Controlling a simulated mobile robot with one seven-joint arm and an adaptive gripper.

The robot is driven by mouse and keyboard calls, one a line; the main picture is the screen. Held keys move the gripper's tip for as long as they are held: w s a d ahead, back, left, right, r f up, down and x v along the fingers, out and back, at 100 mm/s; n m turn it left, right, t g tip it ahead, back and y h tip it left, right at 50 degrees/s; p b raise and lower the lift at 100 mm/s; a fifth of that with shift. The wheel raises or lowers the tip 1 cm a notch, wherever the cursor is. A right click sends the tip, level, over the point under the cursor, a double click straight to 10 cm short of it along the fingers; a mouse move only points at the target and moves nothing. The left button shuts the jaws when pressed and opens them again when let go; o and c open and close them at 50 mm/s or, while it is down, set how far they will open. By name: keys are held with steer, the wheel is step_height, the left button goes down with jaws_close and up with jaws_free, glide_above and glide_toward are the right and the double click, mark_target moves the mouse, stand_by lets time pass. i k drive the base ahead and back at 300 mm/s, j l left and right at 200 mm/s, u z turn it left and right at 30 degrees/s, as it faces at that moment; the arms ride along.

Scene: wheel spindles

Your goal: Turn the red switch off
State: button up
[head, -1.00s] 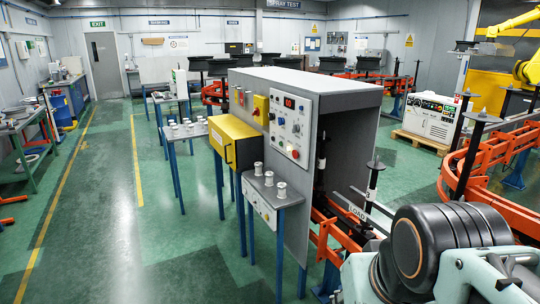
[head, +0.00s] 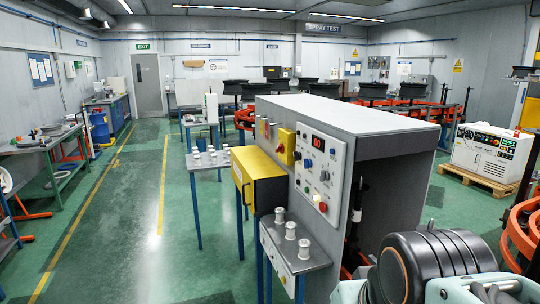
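A grey cabinet (head: 352,114) stands right of centre in the head view. Its front carries a white control panel (head: 317,170) with a small red display (head: 315,140), several knobs and a red button (head: 323,207). Left of the panel, a yellow plate bears a red rotary switch (head: 281,148). Its setting is too small to read. Another small red part (head: 266,131) sits further left on the same face. My arm shows at the lower right, in front of the cabinet's open end. My gripper is not in view.
A yellow box (head: 259,176) on blue legs stands against the cabinet's front. Beside it, a small table (head: 299,262) holds white spindles. Another spindle table (head: 207,161) stands further back. A white machine (head: 492,153) sits on a pallet at right.

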mark_target(280, 147)
steer(key=i, duration=0.4)
steer(key=i+j+z, duration=0.15)
steer(key=i, duration=0.3)
steer(key=i+j+z, duration=0.2)
steer(key=i+j, duration=0.15)
steer(key=i, duration=0.1)
